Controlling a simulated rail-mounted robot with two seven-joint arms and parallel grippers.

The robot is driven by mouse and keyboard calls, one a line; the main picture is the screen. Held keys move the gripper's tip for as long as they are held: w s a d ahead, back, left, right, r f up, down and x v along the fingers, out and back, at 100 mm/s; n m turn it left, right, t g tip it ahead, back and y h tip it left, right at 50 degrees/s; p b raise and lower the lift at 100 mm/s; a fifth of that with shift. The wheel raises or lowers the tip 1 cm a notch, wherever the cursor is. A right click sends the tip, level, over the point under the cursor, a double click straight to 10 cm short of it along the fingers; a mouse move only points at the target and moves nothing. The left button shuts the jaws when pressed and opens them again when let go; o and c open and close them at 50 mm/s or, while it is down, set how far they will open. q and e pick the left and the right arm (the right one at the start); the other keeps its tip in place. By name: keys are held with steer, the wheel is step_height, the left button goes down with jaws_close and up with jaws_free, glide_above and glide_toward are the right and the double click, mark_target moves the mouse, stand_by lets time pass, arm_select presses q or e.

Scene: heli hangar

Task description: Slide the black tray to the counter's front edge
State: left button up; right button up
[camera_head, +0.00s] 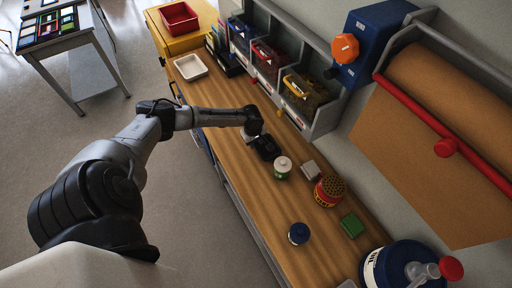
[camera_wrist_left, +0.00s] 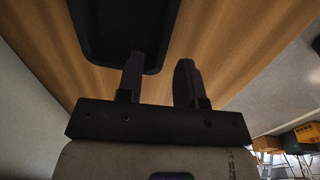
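The black tray (camera_wrist_left: 120,28) shows in the left wrist view at the top, cut off by the frame edge, on the brown wooden surface. My left gripper (camera_head: 267,150) is over the wooden counter (camera_head: 236,98) in the head view. There I cannot tell the tray apart from the dark gripper. In the left wrist view the left gripper (camera_wrist_left: 159,68) has its two dark fingers apart, with a clear gap. The left finger overlaps the tray's near edge; the right finger is beside the tray. I cannot tell whether they touch it. My right gripper is not in view.
A white-lidded jar (camera_head: 283,167), a red-yellow tin (camera_head: 329,191), a green block (camera_head: 352,225) and a blue-lidded jar (camera_head: 299,234) stand on the counter. A white tray (camera_head: 190,67) lies farther along. Parts bins (camera_head: 303,93) line the wall side. Open floor lies left of the counter.

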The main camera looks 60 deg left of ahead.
mark_target(256, 147)
arm_select(q)
steer(key=shift+w+f+b, duration=0.2)
steer(key=shift+f+b, duration=0.1)
steer(key=shift+f, duration=1.95)
jaws_close()
